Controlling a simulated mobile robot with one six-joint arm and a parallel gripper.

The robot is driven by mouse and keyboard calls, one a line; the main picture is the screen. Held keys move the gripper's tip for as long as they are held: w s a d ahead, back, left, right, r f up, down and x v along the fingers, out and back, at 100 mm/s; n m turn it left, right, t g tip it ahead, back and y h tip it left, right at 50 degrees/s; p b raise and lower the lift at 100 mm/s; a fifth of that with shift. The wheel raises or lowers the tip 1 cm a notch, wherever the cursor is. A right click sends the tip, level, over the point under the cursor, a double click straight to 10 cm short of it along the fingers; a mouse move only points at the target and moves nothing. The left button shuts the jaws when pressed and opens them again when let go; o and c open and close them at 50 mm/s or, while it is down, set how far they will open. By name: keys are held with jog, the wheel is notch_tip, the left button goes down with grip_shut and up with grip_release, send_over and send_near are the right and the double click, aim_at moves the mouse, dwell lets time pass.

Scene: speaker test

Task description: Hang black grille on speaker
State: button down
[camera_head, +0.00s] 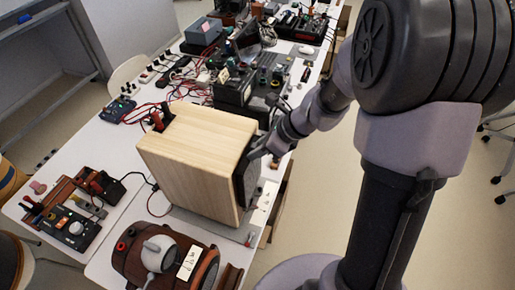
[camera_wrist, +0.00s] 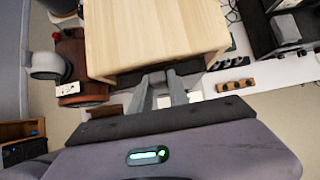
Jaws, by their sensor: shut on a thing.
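The speaker (camera_head: 195,160) is a pale wooden box standing upright on the white table in the head view. Its top fills the upper middle of the wrist view (camera_wrist: 155,35). The black grille (camera_head: 246,178) is a dark upright panel at the speaker's right-hand face. In the wrist view the grille shows as a thin dark edge (camera_wrist: 190,68) along the box's near side. My gripper (camera_head: 258,148) is shut on the grille's upper edge; its fingers also show in the wrist view (camera_wrist: 165,80). I cannot tell whether the grille touches the speaker; its lower part is mostly hidden.
A brown round-bodied machine (camera_head: 165,255) stands close in front of the speaker. A tool tray (camera_head: 70,215) lies to the left. Dark electronics (camera_head: 250,85) and red cables crowd the table behind.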

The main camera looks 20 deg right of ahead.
jog(key=shift+f, duration=0.3)
jog(key=c, duration=1.2)
grip_release()
jog(key=shift+r, duration=0.1)
jog(key=p+v, duration=0.5)
jog(key=v, duration=1.2)
jog(key=s+a+f+n+h+b, duration=0.1)
jog(key=s+a+f+n+b, duration=0.2)
jog(key=n+b, duration=0.3)
jog(key=s+a+f+n+t+h+b, duration=0.1)
jog(key=s+a+f+n+b, duration=0.3)
jog(key=s+n+b, duration=0.2)
jog(key=s+a+f+n+h+b, duration=0.1)
jog(key=s+a+f+n+b, duration=0.3)
jog(key=n, duration=0.5)
jog(key=shift+s+t+h+b, duration=0.3)
jog(key=shift+s+h+b, duration=0.1)
jog(key=shift+b, duration=0.75)
